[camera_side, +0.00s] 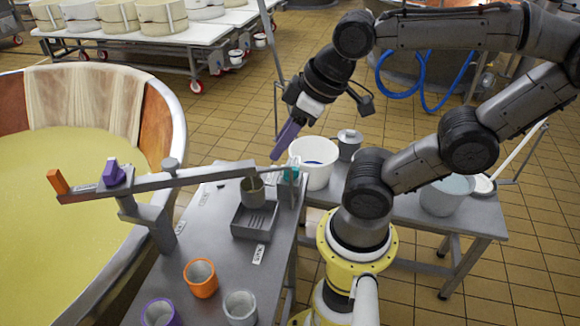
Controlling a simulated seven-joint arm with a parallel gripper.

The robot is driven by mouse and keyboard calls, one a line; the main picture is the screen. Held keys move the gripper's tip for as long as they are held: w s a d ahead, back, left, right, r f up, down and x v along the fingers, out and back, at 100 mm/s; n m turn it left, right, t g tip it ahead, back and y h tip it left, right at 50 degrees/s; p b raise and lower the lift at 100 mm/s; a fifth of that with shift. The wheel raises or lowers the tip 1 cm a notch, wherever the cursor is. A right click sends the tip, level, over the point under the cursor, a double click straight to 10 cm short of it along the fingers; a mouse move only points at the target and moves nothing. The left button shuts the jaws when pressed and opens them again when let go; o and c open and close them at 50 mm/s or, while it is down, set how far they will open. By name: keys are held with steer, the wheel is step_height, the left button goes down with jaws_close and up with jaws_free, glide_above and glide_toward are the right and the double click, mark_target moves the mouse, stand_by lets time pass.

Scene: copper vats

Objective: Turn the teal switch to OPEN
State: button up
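The teal switch (291,174) is a small teal part near the right end of a long grey beam, at the far right edge of the grey table (215,262). It is small, and I cannot tell which position it is in or read any OPEN mark. My gripper (276,156) points down and to the left, appearing above and slightly left of the switch in the picture, apart from it. Its purple finger part looks like one narrow bar from this side, so I cannot tell whether the fingers are open.
The grey beam (195,178) carries orange and purple blocks at its left end. An orange-rimmed cup (201,278) stands in front. A white bucket (322,175) is close behind the switch. A large vat (160,125) is left.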

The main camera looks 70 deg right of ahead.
steer(key=shift+w+r+n, duration=0.2)
steer(key=shift+r+n, duration=0.05)
steer(key=shift+n, duration=0.35)
steer(key=w+d+f+m+g, duration=0.1)
steer(key=d+f+g, duration=0.2)
steer(key=d, duration=0.4)
steer(key=w+d+f+g, duration=0.2)
steer(key=d+f+g, duration=0.1)
steer(key=d, duration=0.5)
steer(key=f, duration=1.3)
steer(key=shift+s+a+f, duration=0.1)
steer(key=shift+s+f, duration=0.1)
steer(key=shift+s, duration=0.05)
jaws_close()
